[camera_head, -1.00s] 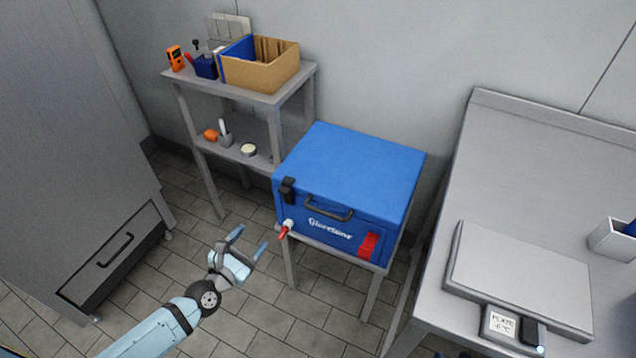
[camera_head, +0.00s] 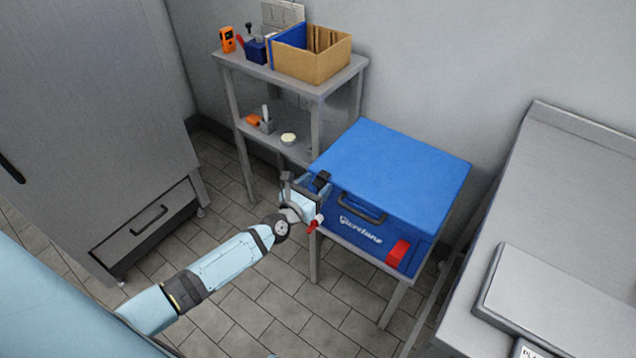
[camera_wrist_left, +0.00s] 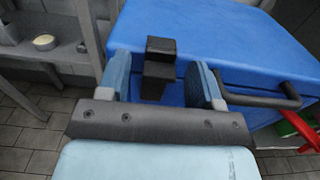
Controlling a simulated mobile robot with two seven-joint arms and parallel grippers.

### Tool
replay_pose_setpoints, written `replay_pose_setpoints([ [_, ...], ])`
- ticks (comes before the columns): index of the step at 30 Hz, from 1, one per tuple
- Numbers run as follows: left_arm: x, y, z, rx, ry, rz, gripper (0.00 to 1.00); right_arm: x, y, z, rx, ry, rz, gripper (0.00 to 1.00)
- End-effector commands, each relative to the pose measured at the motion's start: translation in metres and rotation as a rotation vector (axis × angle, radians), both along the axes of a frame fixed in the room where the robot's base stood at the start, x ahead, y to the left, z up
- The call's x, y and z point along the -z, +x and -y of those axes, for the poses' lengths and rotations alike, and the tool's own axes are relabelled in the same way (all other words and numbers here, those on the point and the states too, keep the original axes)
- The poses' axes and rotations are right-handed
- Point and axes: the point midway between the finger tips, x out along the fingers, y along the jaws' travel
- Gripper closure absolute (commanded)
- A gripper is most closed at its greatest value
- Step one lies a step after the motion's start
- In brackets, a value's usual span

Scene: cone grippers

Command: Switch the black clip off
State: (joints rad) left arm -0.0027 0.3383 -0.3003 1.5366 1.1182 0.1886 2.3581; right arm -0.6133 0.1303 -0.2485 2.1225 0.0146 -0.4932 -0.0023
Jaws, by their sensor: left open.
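The black clip (camera_wrist_left: 159,66) is on the front edge of the blue cooler box (camera_head: 400,165), at its left end. In the head view the clip (camera_head: 321,181) is partly hidden by my left gripper (camera_head: 305,182). In the left wrist view my left gripper (camera_wrist_left: 163,82) is open, with one finger on each side of the clip. A gap shows on both sides, and I cannot tell whether either finger touches it. My right gripper is out of view.
The box stands on a grey table, with a black handle (camera_head: 362,208), a red latch (camera_head: 397,253) and a red-handled tap (camera_head: 315,222) on its front. A shelf (camera_head: 340,85) stands behind left, a steel counter (camera_head: 570,190) at right, a cabinet (camera_head: 90,110) at left.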

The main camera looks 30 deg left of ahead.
Motion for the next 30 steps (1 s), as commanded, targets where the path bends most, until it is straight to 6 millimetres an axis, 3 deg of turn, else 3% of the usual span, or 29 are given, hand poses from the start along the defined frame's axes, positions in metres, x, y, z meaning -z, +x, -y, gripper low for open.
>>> replay_pose_setpoints([
  [4, 0.0, 0.01, 0.002, 0.0, 0.0, 0.0, 0.4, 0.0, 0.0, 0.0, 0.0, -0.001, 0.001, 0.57],
  [13, 0.0, 0.011, 0.002, 0.0, 0.001, 0.0, 0.4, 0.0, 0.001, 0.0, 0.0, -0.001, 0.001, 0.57],
  [21, 0.0, 0.011, 0.002, 0.0, 0.001, 0.0, 1.0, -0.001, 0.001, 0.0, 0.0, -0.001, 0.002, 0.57],
  [30, 0.004, 0.017, 0.001, 0.0, -0.001, 0.014, 1.0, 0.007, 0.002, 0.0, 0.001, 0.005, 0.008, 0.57],
])
